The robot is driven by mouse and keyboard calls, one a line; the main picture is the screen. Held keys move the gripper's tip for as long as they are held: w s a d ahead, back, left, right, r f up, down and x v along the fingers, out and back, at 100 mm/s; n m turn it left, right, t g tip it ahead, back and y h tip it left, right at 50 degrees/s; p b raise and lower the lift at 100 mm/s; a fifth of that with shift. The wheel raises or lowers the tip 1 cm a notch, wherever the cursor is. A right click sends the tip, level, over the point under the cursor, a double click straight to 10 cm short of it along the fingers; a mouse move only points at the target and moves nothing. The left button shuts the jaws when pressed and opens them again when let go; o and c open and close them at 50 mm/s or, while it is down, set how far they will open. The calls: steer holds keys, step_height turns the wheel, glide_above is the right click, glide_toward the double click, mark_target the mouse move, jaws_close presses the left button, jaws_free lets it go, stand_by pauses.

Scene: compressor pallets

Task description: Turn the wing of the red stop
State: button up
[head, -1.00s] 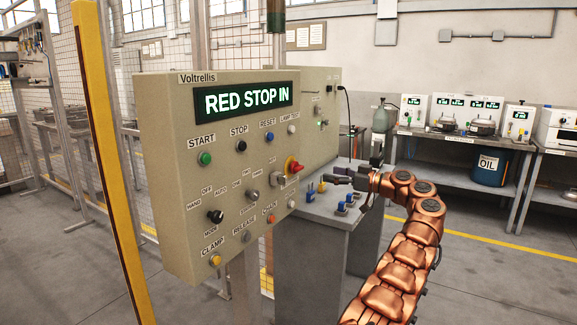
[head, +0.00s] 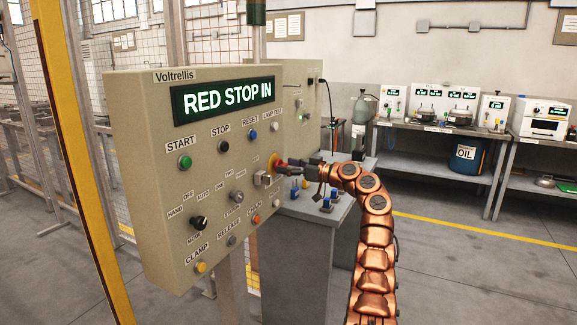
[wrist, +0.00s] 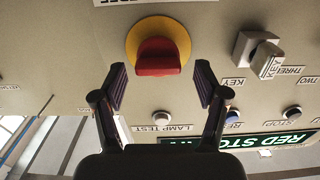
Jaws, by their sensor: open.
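The red stop (wrist: 158,58) is a red wing on a round yellow plate (wrist: 135,42) at the panel's right side. In the wrist view it lies just beyond and between the tips of my gripper (wrist: 160,80). The two fingers are open, one on each side, with a gap to the red wing. In the head view my gripper (head: 291,165) reaches the panel from the right and partly covers the red stop (head: 274,162). The panel display (head: 222,97) reads RED STOP IN.
The beige panel (head: 140,150) carries several buttons and a mode knob (head: 199,222). A grey key switch (wrist: 257,52) sits close to the red stop. Below my arm a grey stand (head: 305,235) holds blue and yellow pieces. A yellow post (head: 85,180) stands left.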

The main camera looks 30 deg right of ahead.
steer(key=shift+d, duration=0.1)
steer(key=shift+c, duration=0.2)
steer(key=c, duration=1.1)
steer(key=shift+f+b, duration=0.1)
steer(key=shift+b, duration=0.25)
steer(key=m+b, duration=0.5)
steer(key=m, duration=0.1)
steer(key=shift+w+m+b, duration=0.1)
steer(key=shift+m+b, duration=0.2)
steer(key=shift+d+m, duration=0.1)
steer(key=shift+m, duration=0.2)
